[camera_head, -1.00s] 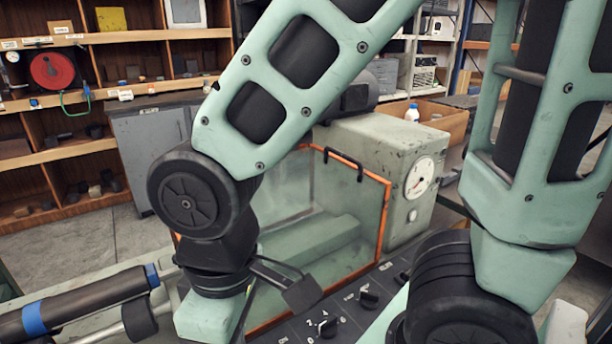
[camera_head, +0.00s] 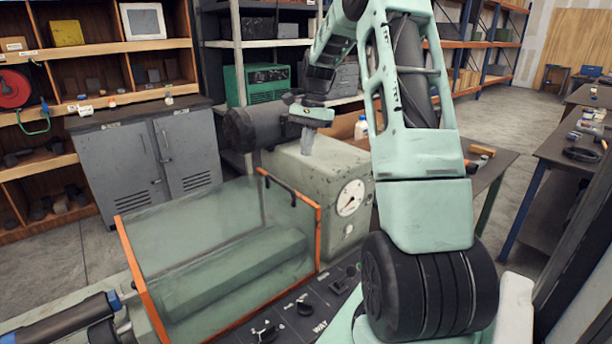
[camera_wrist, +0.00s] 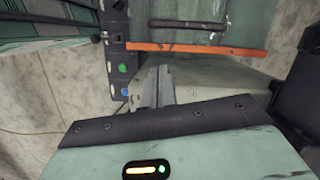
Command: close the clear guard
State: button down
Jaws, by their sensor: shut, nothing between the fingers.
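The clear guard (camera_head: 185,235) is a see-through cover with orange edges. It stands over the pale green bed of the machine in the head view. In the wrist view my gripper's fingers (camera_wrist: 155,86) are together. Beyond them are the guard's orange edge (camera_wrist: 195,47) and the black handle (camera_wrist: 188,24). I cannot tell how far the guard is swung.
The machine's housing (camera_head: 310,190) with a round gauge (camera_head: 350,197) stands right of the guard. A dark control panel (camera_head: 290,315) with knobs runs along the front. A grey cabinet (camera_head: 150,160) and wooden shelves (camera_head: 40,165) are behind. Floor is free between cabinet and machine.

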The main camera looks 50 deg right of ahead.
jog(key=shift+m, duration=0.4)
jog(key=f+p, duration=0.1)
jog(key=f, duration=0.1)
jog(key=s+f+p, duration=0.1)
jog(key=f, duration=0.2)
jog(key=f+p, duration=0.1)
jog(key=f, duration=0.2)
jog(key=shift+s+f, duration=0.15)
jog(key=shift+f, duration=0.1)
jog(key=a, duration=0.1)
jog(key=a+p, duration=0.2)
jog(key=shift+a+f, duration=0.15)
jog(key=shift+f, duration=0.15)
jog(key=shift+a+f, duration=0.2)
jog(key=shift+a, duration=0.35)
jog(key=shift+w, duration=0.2)
jog(key=w+a, duration=0.3)
jog(key=a, duration=1.1)
jog(key=w+a+p, duration=0.1)
jog(key=w+a, duration=0.2)
jog(key=a, duration=1.1)
jog(key=w+a+p, duration=0.1)
jog(key=w+a, duration=0.3)
jog(key=a, duration=1)
jog(key=shift+a, duration=0.15)
jog(key=shift+a, duration=0.1)
